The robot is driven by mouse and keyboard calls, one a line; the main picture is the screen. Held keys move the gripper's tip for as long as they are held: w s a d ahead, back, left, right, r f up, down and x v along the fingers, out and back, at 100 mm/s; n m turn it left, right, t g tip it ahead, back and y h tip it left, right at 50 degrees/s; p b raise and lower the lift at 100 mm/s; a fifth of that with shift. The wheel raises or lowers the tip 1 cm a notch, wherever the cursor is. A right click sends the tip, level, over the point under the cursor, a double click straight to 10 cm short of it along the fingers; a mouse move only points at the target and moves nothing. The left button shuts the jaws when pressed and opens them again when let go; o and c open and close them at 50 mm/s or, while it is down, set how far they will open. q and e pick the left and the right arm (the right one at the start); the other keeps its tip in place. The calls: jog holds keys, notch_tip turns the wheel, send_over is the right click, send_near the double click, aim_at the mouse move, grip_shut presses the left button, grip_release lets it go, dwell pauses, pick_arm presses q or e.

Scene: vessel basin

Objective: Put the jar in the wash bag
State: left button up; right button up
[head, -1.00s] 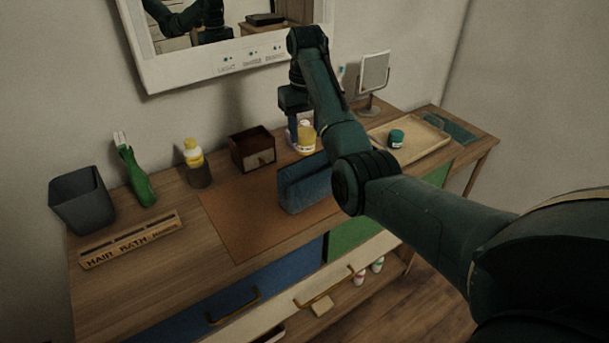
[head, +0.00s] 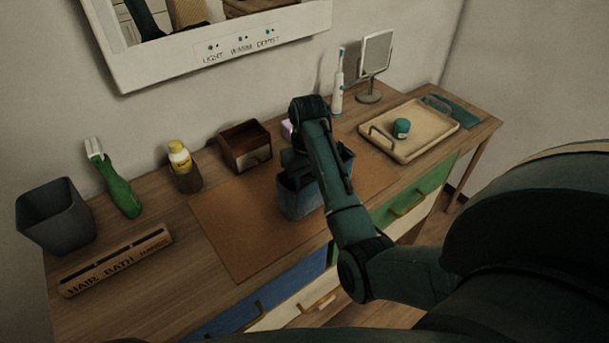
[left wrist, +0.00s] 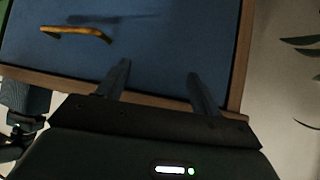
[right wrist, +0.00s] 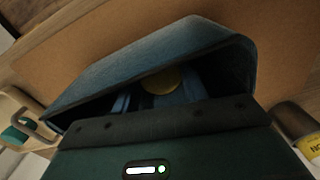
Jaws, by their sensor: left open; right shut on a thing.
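The wash bag (head: 298,204) is a blue open-topped pouch standing on the brown mat. It also shows in the right wrist view (right wrist: 130,62), its mouth open around my right fingers. My right gripper (right wrist: 155,92) reaches down into the bag and is shut on the jar (right wrist: 160,80), whose round yellow top shows between the fingers inside the mouth. The jar is hidden in the head view, and I cannot tell whether it touches the bag's bottom. My left gripper (left wrist: 158,72) is open and empty in front of a blue drawer front (left wrist: 150,45), away from the bag.
A tray (head: 432,143) with a teal jar (head: 402,128) lies right. The left part of the mat is clear.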

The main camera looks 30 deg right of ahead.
jog(key=shift+s+r, duration=0.15)
jog(key=shift+s, duration=0.05)
jog(key=o, duration=0.5)
jog(key=shift+f, duration=0.2)
jog(key=o, duration=0.5)
